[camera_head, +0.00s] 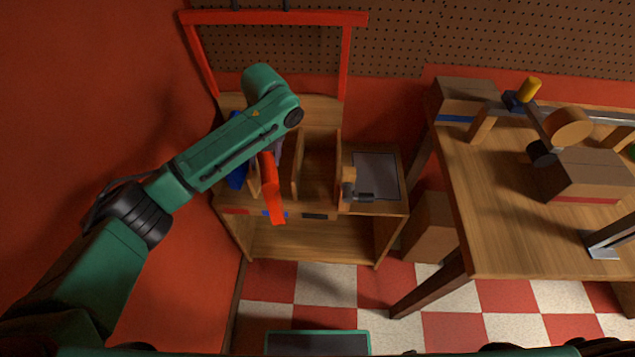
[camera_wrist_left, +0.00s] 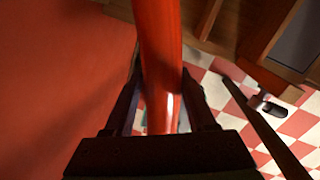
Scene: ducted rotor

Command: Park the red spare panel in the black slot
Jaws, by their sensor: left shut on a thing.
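The red spare panel (camera_head: 273,190) is a narrow red piece seen nearly edge-on in the head view, at the front of the wooden rack. In the left wrist view the panel (camera_wrist_left: 158,45) runs between the fingers of my left gripper (camera_wrist_left: 163,92), which is shut on it. In the head view my green forearm hides most of that gripper. The black slot (camera_head: 318,165) is the compartment above the black label (camera_head: 314,216), right of the panel; it looks empty. Whether the panel touches the rack cannot be told. My right gripper is not in view.
A blue panel (camera_head: 237,178) stands in the rack's left part. Wooden dividers (camera_head: 298,170) separate the compartments. A grey plate with a latch (camera_head: 375,175) is right of the black slot. A wooden workbench (camera_head: 490,220) with boxes stands further right. A red frame (camera_head: 270,18) rises behind.

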